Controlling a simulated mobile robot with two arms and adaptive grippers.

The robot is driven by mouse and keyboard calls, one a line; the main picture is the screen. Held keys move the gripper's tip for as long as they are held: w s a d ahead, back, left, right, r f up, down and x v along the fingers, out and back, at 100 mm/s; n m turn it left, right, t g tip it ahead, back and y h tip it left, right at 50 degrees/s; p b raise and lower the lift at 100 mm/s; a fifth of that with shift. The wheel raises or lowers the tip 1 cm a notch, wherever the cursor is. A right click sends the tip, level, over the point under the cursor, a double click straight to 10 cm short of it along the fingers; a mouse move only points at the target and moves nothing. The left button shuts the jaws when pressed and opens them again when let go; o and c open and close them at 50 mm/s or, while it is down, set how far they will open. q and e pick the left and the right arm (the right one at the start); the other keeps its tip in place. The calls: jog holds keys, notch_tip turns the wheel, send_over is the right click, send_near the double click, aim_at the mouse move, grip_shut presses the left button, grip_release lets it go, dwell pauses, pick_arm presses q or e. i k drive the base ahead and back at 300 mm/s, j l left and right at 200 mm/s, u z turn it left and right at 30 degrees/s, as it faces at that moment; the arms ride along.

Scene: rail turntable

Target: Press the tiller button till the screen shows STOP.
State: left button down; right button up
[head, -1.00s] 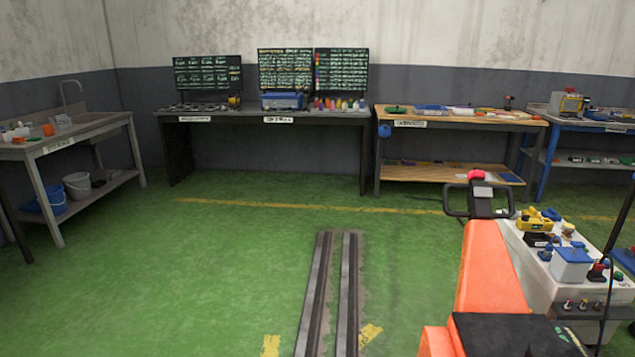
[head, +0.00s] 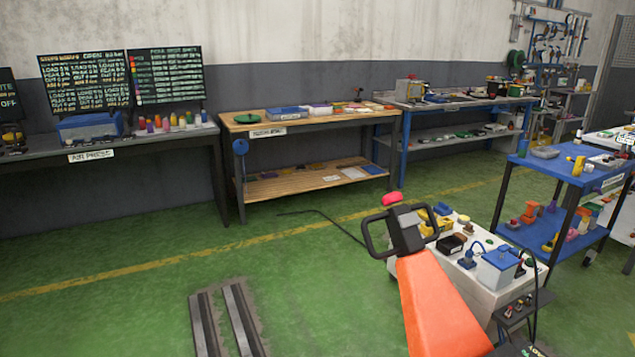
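An orange tiller arm (head: 438,300) rises from the lower middle of the head view. At its top is a black loop handle (head: 398,232) with a red button (head: 392,198) on it. Several dark screens stand on the left bench: a wide one (head: 85,82), one beside it (head: 166,75), and one cut off at the left edge (head: 8,93). Their text is too small to read surely. Neither of my grippers is in view, and nothing touches the button.
A white cart (head: 480,275) with small blue and yellow items stands right of the tiller. A blue shelf cart (head: 555,200) is farther right. Two floor rails (head: 225,320) lie left of the tiller. A wooden bench (head: 315,118) stands behind. The green floor at left is clear.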

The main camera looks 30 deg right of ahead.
aim_at(394, 197)
jog(key=i+z, duration=0.5)
jog(key=i+j+z, duration=0.15)
jog(key=i+z, duration=0.35)
jog(key=i+j+z, duration=0.5)
jog(key=i+l, duration=0.05)
jog(key=l, duration=0.05)
